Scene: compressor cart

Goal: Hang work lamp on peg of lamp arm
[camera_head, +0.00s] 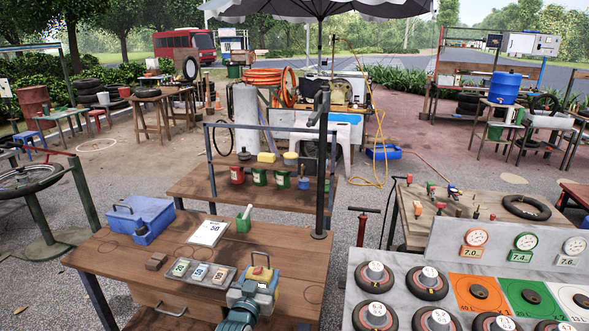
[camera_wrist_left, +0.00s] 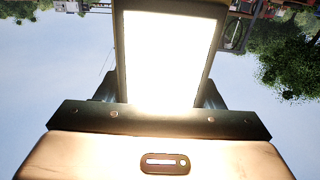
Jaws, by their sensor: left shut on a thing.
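The work lamp (camera_wrist_left: 168,55) fills the middle of the left wrist view as a bright, glaring white panel in a dark frame. My left gripper (camera_head: 258,288) is shut on it, with dark fingers on both sides of the panel. In the head view the lamp (camera_head: 262,273) shows as a small yellow piece with a red top, above the table's front right part. The lamp arm (camera_head: 321,165) is a dark upright post at the table's right edge, with a short head on top. Its peg is too small to make out. The lamp is apart from the post. My right gripper is not in view.
The wooden table (camera_head: 120,262) holds a blue toolbox (camera_head: 142,218), a white card (camera_head: 208,232), a green cup (camera_head: 243,220) and a tray of number tags (camera_head: 200,273). A shelf with cans stands behind. A gauge bench (camera_head: 450,268) is at the right.

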